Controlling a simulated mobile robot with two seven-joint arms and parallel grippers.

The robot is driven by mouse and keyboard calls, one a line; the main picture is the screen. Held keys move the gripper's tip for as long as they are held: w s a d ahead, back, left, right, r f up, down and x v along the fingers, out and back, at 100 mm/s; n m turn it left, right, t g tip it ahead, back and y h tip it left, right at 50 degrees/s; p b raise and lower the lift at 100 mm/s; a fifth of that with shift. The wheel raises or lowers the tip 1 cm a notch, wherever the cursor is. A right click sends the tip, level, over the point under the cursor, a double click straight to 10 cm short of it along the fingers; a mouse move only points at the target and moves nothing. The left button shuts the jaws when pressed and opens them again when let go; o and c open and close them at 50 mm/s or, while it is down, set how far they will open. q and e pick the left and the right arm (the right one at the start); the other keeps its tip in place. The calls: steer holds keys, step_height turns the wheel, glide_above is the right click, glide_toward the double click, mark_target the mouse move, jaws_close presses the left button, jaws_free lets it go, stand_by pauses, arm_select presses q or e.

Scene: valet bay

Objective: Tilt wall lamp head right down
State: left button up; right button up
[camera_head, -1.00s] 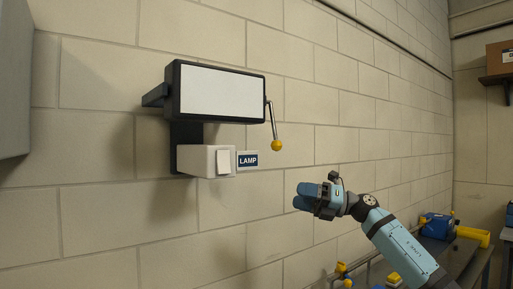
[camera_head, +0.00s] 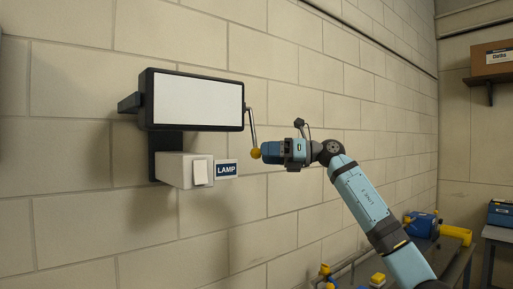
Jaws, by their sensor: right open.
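The wall lamp head (camera_head: 198,101) is a black-framed box with a white panel, mounted on the block wall. A thin lever (camera_head: 251,126) hangs down from its right side and ends in a yellow ball knob (camera_head: 255,153). Below the head is a white box with a switch (camera_head: 201,172) and a blue LAMP label (camera_head: 226,169). My right gripper (camera_head: 268,152) is open, with its blue fingertips pointing left right beside the yellow knob. I cannot tell whether they touch it or whether it lies between them. My left gripper is not in view.
At the lower right a bench carries a blue and yellow tool (camera_head: 421,224) and a yellow part (camera_head: 457,235). A cardboard box (camera_head: 492,58) sits on a wall shelf (camera_head: 490,80) at the upper right. The wall around the lamp is clear.

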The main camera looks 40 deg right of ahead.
mark_target(257, 150)
steer(key=x, duration=0.2)
steer(key=shift+w+a+r+p, duration=0.1)
steer(key=shift+w+a+p, duration=0.05)
steer(key=shift+a+p, duration=0.15)
steer(key=shift+w+a, duration=0.3)
